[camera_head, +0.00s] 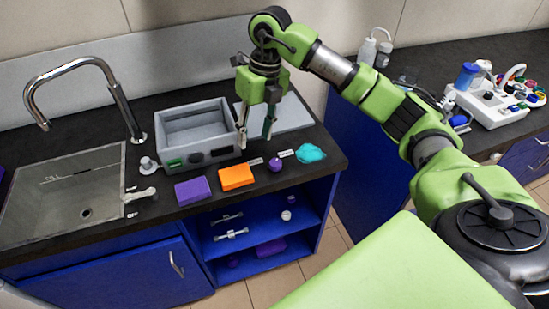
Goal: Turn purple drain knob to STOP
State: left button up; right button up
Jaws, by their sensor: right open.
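The purple drain knob (275,164) is a small round purple piece on the dark counter, right of the orange block and between two small labels. The lettering on the labels is too small to read, so I cannot tell the knob's setting. My right gripper (256,132) points down, open and empty, its fingers apart. In the picture its fingertips are above and left of the knob, by the right end of the grey basin (172,136). They do not appear to touch the knob. My left gripper is not in view.
An orange block (236,177) and a purple block (192,190) lie in front of the basin. A teal crumpled cloth (310,153) lies right of the knob, near the counter's right edge. A sink (65,195) with a tall faucet (122,98) is at left.

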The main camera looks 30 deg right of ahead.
jog(key=r+m+h, duration=0.1)
jog(key=r+h, duration=0.1)
send_over(275, 162)
notch_tip(275, 162, down, 14)
jog(key=p, duration=0.2)
jog(key=shift+d+p, duration=0.1)
jog(key=shift+p, duration=0.3)
jog(key=shift+c, duration=0.3)
jog(key=c, duration=1)
